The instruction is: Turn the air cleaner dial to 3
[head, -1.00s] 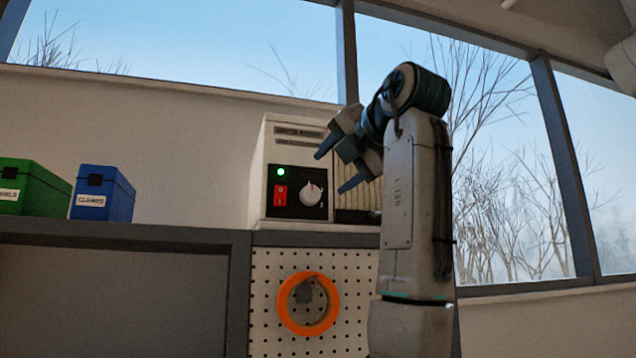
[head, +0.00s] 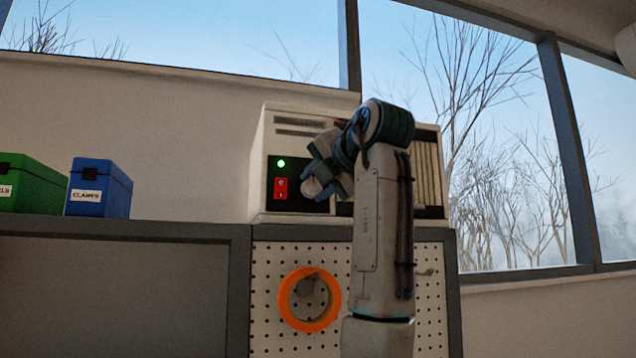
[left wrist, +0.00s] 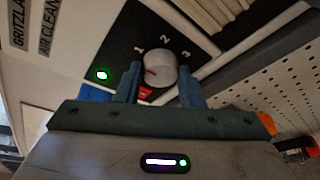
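The air cleaner (head: 285,122) is a pale box on the bench with a black control panel. Its white dial (head: 311,187) is partly hidden by my left gripper (head: 317,183) in the head view. In the left wrist view the dial (left wrist: 161,66) has a red mark on its left side, and the figures 1, 2 and 3 are printed around it. My left gripper (left wrist: 160,84) is open, with one finger on each side of the dial and little gap; contact cannot be told. My right gripper is out of view.
A lit green lamp (head: 281,164) and a red switch (head: 280,188) sit left of the dial. Blue (head: 99,187) and green (head: 30,185) boxes stand further left on the bench. An orange ring (head: 287,306) hangs on the pegboard (head: 266,270) below.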

